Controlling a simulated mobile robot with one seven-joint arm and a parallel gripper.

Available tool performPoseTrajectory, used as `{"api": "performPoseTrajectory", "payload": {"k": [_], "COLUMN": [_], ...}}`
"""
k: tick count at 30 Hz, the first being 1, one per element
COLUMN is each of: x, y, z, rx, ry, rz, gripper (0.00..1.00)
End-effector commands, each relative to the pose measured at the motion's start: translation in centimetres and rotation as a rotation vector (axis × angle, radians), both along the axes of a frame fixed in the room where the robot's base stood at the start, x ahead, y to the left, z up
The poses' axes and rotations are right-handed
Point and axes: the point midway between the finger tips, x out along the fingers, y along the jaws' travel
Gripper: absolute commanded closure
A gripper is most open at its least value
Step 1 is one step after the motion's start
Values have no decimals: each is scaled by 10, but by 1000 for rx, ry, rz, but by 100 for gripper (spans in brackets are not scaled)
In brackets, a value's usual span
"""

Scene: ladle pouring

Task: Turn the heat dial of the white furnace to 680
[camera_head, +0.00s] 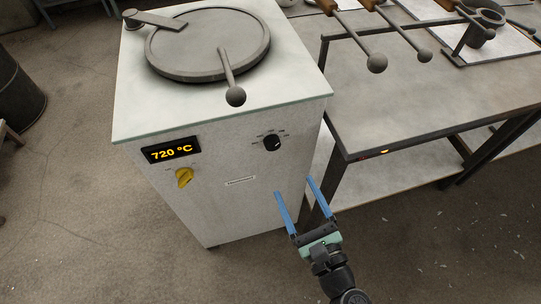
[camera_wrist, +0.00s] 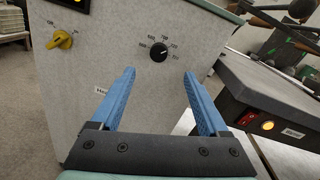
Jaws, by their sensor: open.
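The white furnace (camera_head: 235,190) stands in the middle of the head view, with a round lid (camera_head: 190,52) on top. Its display (camera_head: 171,150) reads 720 °C in yellow. The black heat dial (camera_head: 272,144) is at the upper right of the front panel, with small numbers around it. In the wrist view the dial (camera_wrist: 158,52) appears beyond and between my fingers, its white mark pointing up and to the right. A yellow switch (camera_head: 183,178) sits below the display. My gripper (camera_head: 293,187) has blue fingers, is open and empty, and is below and right of the dial, apart from it.
A metal table (camera_head: 400,120) stands right of the furnace, close to my gripper, with ladles (camera_head: 377,63) on it. A lid handle (camera_head: 235,96) overhangs the furnace top. A dark drum (camera_head: 18,95) stands far left.

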Motion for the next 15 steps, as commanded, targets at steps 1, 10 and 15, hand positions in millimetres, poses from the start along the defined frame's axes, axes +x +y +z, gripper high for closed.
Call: {"api": "performPoseTrajectory", "payload": {"k": [1, 10, 15], "x": [-4, 26, 61], "y": [-2, 10, 24], "z": [-8, -8, -8], "rx": [38, 62, 61], "ry": [13, 15, 14], "rz": [-8, -9, -8], "gripper": [22, 22, 22]}}
